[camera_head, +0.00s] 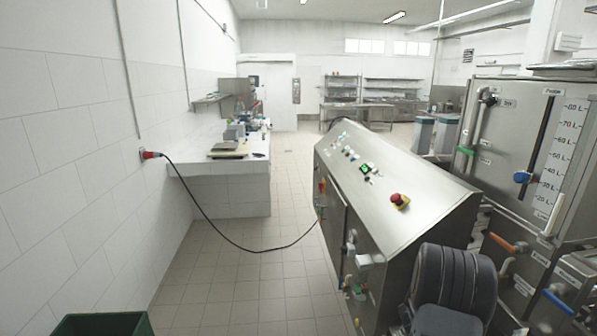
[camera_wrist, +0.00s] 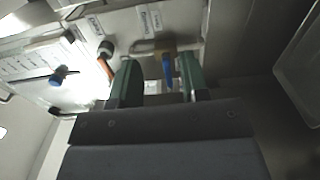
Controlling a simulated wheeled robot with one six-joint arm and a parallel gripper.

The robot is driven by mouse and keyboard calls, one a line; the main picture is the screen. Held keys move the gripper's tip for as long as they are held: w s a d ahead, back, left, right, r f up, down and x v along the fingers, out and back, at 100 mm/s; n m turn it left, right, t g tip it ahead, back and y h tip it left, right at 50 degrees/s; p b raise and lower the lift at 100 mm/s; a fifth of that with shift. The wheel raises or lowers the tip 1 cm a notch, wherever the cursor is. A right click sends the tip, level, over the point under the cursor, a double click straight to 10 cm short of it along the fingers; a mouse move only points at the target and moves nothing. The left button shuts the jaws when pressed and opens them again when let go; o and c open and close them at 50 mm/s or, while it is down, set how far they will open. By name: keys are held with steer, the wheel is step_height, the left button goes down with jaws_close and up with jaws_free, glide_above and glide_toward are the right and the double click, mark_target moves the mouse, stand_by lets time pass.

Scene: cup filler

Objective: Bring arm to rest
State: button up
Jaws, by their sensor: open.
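My gripper (camera_wrist: 157,72) shows in the wrist view, with two green fingers standing apart and nothing held between them. A blue handle (camera_wrist: 167,70) shows in the gap between the fingers, and an orange handle (camera_wrist: 104,66) shows beside the left finger. I cannot tell how far they are from the fingers. My gripper cannot be made out in the head view.
A sloped steel control console (camera_head: 400,185) with a red stop button (camera_head: 399,201) stands right of centre. A steel tank (camera_head: 530,150) with a litre scale stands at the right. A black cable (camera_head: 215,226) hangs across the aisle. A green bin (camera_head: 100,323) is at lower left.

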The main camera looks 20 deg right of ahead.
steer(key=w+a+f+m+t+y, duration=0.3)
steer(key=w+f+t+y, duration=0.25)
steer(key=f, duration=0.25)
steer(key=w+a+r+t+y, duration=0.1)
steer(key=w+a+t+y, duration=0.15)
steer(key=a+y, duration=0.45)
steer(key=w+a+r+t+y, duration=0.1)
steer(key=w+a+r+y, duration=0.15)
steer(key=a, duration=0.75)
steer(key=s+a+r+n+y, duration=0.1)
steer(key=s+a+r, duration=0.3)
steer(key=a, duration=0.3)
steer(key=s+a+r+n+g+y, duration=0.1)
steer(key=s+a+r+n, duration=0.1)
steer(key=a+r, duration=0.3)
steer(key=s+a+r+n, duration=0.1)
steer(key=s+a+r, duration=0.4)
steer(key=a, duration=0.5)
steer(key=shift+s+a+n+y, duration=0.35)
steer(key=shift+n+y, duration=0.05)
steer(key=shift+a, duration=0.15)
